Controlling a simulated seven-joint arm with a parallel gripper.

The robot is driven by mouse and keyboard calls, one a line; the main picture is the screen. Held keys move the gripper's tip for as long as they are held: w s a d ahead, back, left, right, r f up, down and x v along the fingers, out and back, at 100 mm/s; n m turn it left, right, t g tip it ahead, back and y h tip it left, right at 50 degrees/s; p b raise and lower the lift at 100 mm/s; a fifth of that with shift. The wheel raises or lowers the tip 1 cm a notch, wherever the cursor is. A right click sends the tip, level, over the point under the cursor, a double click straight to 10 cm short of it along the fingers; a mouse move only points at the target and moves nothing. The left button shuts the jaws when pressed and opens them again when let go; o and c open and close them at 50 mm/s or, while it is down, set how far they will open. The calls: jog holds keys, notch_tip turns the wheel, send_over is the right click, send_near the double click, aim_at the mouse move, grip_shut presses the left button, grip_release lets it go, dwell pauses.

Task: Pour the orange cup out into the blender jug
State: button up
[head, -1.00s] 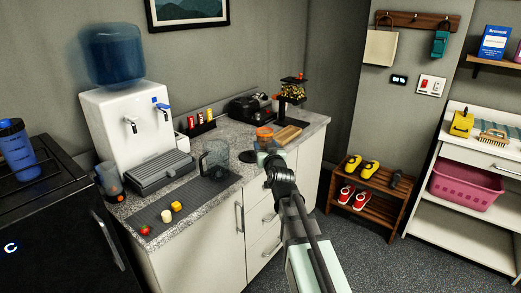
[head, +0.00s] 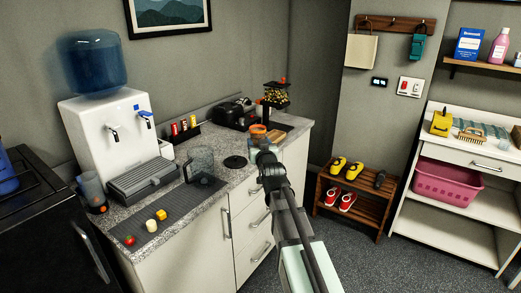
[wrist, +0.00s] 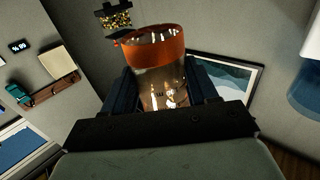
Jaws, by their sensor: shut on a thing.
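My gripper (wrist: 163,88) is shut on the orange cup (wrist: 160,62). The cup has an orange band at its rim and a see-through lower body, with pale marks or contents that I cannot make out. In the head view the cup (head: 258,129) is above the counter's far part, at the end of my arm, and my gripper (head: 264,149) partly hides it. The clear grey blender jug (head: 200,163) stands upright on the counter, left of and nearer than the cup. It looks empty, and my gripper is well apart from it.
A dark round disc (head: 235,162) lies between jug and cup. A wooden board (head: 276,136), a dispenser (head: 276,96) and a black appliance (head: 236,116) stand behind. A drip tray (head: 143,179) is left of the jug. Small food pieces (head: 151,225) lie on the dark mat (head: 178,208).

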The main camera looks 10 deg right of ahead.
jog(key=w+a+f+n+g+y, duration=0.1)
jog(key=w+a+n+y, duration=0.2)
jog(key=w, duration=0.4)
jog(key=w+a+f+n+g+y, duration=0.1)
jog(key=w+a+y, duration=0.3)
jog(key=w+a, duration=0.2)
jog(key=s+a+r+n+g+y, duration=0.1)
jog(key=s+a+r+n+g, duration=0.1)
jog(key=n, duration=0.9)
jog(key=s+a+r+n+g+y, duration=0.1)
jog(key=a+n+g, duration=0.3)
jog(key=n, duration=0.6)
jog(key=shift+s+a+r+n, duration=0.35)
jog(key=shift+a+r+n, duration=0.05)
jog(key=shift+a, duration=0.35)
dwell(2.6)
